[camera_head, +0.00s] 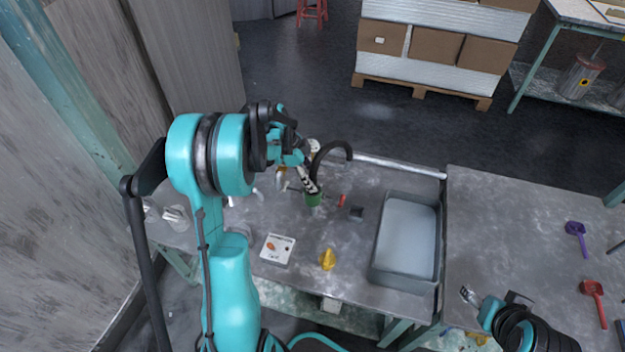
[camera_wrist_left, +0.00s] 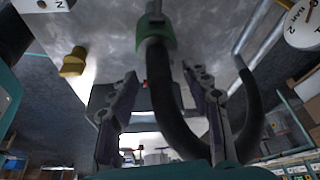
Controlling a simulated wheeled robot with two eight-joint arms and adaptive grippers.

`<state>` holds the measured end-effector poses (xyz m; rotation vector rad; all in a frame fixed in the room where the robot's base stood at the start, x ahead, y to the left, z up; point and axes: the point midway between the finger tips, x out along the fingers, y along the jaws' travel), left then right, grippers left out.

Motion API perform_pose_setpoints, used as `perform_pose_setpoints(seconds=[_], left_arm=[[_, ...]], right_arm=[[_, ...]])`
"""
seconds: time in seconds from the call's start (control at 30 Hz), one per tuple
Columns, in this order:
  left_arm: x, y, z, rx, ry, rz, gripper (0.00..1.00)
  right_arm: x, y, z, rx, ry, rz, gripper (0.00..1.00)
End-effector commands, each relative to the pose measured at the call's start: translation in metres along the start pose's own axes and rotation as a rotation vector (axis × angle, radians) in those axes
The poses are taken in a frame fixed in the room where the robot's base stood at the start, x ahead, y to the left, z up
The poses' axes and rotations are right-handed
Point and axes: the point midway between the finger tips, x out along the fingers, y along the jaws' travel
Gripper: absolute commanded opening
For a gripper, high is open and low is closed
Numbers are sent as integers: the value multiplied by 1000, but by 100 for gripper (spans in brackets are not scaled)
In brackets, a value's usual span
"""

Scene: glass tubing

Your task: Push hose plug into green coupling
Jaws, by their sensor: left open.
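The green coupling (camera_head: 313,200) stands on the grey workbench, just below my left gripper (camera_head: 307,185). In the left wrist view the green coupling (camera_wrist_left: 158,38) sits around the end of the black hose (camera_wrist_left: 163,95), with a grey part beyond it. The hose passes between the spread fingers of my left gripper (camera_wrist_left: 160,78) and curves away to the right; the fingers show gaps to it. In the head view the hose (camera_head: 335,147) arches over to the right. The plug's depth in the coupling cannot be told. My right gripper (camera_head: 468,296) is at the lower right, away from the coupling.
A grey tray (camera_head: 437,245) stands right of the coupling. A yellow piece (camera_head: 327,259), a printed card (camera_head: 278,249), a red piece (camera_head: 341,200) and a dark block (camera_head: 356,213) lie around. A metal pipe (camera_head: 400,166) runs along the back. Purple (camera_head: 575,229) and red (camera_head: 593,288) scoops lie right.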

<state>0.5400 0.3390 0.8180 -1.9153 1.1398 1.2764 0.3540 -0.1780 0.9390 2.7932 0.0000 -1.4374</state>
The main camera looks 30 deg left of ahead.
Motion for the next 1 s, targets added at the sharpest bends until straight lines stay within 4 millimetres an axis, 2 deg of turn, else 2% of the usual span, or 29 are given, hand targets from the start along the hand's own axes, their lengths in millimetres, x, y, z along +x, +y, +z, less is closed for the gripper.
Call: perform_pose_setpoints(seconds=[0.3, 0.5, 0.67, 1.0], left_arm=[[-69, 0, 0, -1, 0, 1, 48], [-97, 0, 0, -1, 0, 0, 48], [-105, 0, 0, 0, 0, 0, 48], [-105, 0, 0, 1, 0, 0, 48]], right_arm=[[0, 0, 0, 0, 0, 0, 64], [0, 0, 0, 0, 0, 0, 64], [0, 0, 0, 0, 0, 0, 64], [0, 0, 0, 0, 0, 0, 64]])
